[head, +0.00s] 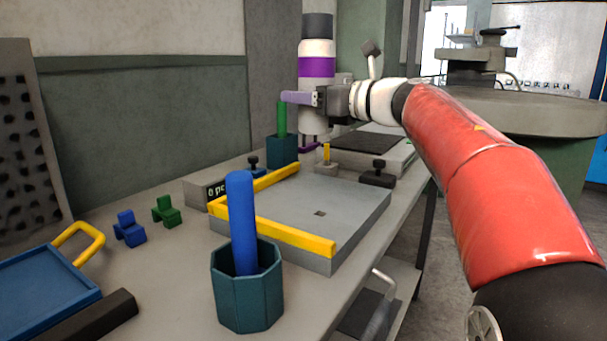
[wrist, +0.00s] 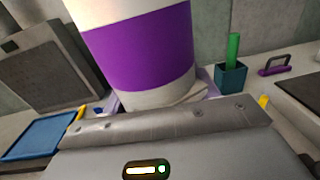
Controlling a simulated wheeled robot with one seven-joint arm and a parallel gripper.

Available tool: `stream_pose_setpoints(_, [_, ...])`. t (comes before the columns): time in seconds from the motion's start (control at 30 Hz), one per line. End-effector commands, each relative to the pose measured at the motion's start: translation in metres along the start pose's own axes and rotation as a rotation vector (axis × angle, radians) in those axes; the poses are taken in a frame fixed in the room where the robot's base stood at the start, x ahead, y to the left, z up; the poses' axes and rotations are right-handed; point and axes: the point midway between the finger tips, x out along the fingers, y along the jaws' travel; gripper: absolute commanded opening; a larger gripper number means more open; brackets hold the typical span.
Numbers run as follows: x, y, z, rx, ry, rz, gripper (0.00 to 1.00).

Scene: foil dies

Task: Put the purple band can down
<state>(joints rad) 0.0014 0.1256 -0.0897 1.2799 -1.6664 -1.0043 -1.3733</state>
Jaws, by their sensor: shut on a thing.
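The purple band can (head: 316,90) is a tall white cylinder with a dark grey top and a purple band. It stands upright in my gripper (head: 303,99), which is shut around its body below the band. In the head view its lower end shows in front of the far end of the bench, and I cannot tell whether it touches anything. In the wrist view the can (wrist: 137,48) fills the upper middle, its purple band large and close. Its bottom is hidden there behind the gripper body.
A grey plate with yellow rails (head: 330,205) lies mid-bench. A teal pot (head: 247,300) with a blue rod (head: 242,222) stands in front. A second teal pot (head: 283,152) holds a green rod (head: 282,117).

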Motion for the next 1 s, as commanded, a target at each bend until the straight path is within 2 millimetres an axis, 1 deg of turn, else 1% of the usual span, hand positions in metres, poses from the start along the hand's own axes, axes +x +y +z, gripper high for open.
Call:
stream_pose_setpoints(0.03, [0.0, 0.0, -0.015, 0.005, 0.0, 0.0, 0.21])
stream_pose_setpoints(0.2, [0.0, 0.001, -0.06, 0.004, -0.001, -0.001, 0.21])
stream_pose_setpoints(0.33, [0.0, 0.001, -0.086, 0.001, -0.001, 0.0, 0.21])
stream_pose_setpoints(0.43, [0.0, 0.001, -0.097, 0.0, -0.002, 0.0, 0.21])
stream_pose_setpoints(0.57, [0.0, 0.001, -0.104, -0.001, -0.003, 0.0, 0.21])
stream_pose_setpoints(0.8, [0.0, 0.001, -0.136, 0.0, -0.001, 0.001, 0.21])
stream_pose_setpoints(0.9, [0.0, 0.001, -0.14, -0.002, -0.003, 0.0, 0.21])
stream_pose_setpoints(1.0, [0.0, 0.001, -0.14, -0.003, -0.003, 0.0, 0.21])
